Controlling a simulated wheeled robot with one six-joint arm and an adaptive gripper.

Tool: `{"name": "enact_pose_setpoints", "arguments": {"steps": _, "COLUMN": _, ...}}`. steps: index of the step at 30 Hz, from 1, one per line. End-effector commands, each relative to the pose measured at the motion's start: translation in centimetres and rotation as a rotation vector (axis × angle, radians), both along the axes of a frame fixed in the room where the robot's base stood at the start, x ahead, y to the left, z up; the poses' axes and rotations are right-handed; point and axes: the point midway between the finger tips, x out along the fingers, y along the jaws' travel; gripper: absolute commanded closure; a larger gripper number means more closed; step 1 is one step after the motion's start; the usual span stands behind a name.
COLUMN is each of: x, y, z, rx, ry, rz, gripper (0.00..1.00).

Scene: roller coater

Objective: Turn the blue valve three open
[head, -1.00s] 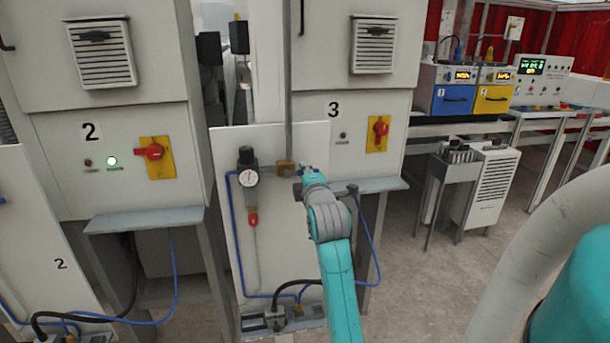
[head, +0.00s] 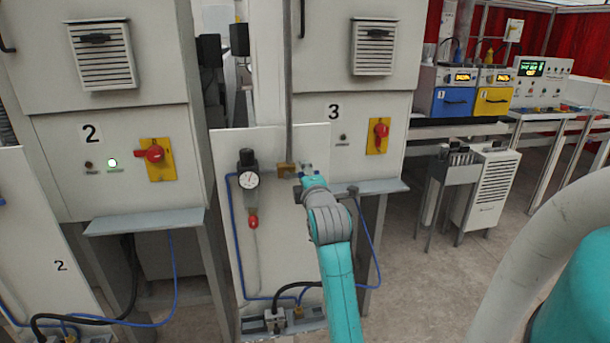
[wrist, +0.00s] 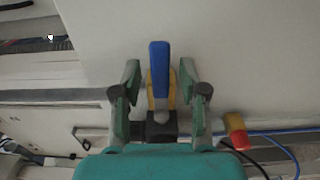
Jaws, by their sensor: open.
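The blue valve handle (wrist: 159,68) shows in the wrist view, long and upright in the picture, on a yellow brass body (wrist: 171,92). My gripper (wrist: 160,82) is open, with one green finger on each side of the handle and a visible gap to each. In the head view, my arm reaches up to the white panel by the cabinet marked 3. There my gripper (head: 308,172) is small and mostly hidden behind my wrist, so the handle cannot be made out clearly.
A pressure gauge (head: 248,179) with a red-tipped part below it is left of my arm on the panel. A brass fitting (head: 286,170) sits just left of my gripper. A grey shelf (head: 375,186) is at right. Blue hoses run around the panel.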

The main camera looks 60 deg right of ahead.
Motion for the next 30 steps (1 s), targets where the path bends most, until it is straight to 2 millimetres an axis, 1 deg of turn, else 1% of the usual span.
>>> {"name": "enact_pose_setpoints", "arguments": {"steps": 5, "x": -1.3, "y": 1.6, "z": 0.0, "rx": -0.001, "ry": -0.001, "rz": 0.001, "gripper": 0.57}}
{"name": "enact_pose_setpoints", "arguments": {"steps": 12, "x": -4.4, "y": 5.2, "z": -0.1, "rx": 0.0, "ry": 0.0, "rz": 0.002, "gripper": 0.57}}
{"name": "enact_pose_setpoints", "arguments": {"steps": 18, "x": -6.5, "y": 7.7, "z": 0.0, "rx": 0.0, "ry": 0.0, "rz": 0.001, "gripper": 0.57}}
{"name": "enact_pose_setpoints", "arguments": {"steps": 24, "x": -7.5, "y": 8.9, "z": 0.0, "rx": 0.0, "ry": 0.0, "rz": 0.0, "gripper": 0.57}}
{"name": "enact_pose_setpoints", "arguments": {"steps": 30, "x": -7.6, "y": 9.0, "z": 0.0, "rx": 0.001, "ry": 0.001, "rz": 0.001, "gripper": 0.57}}
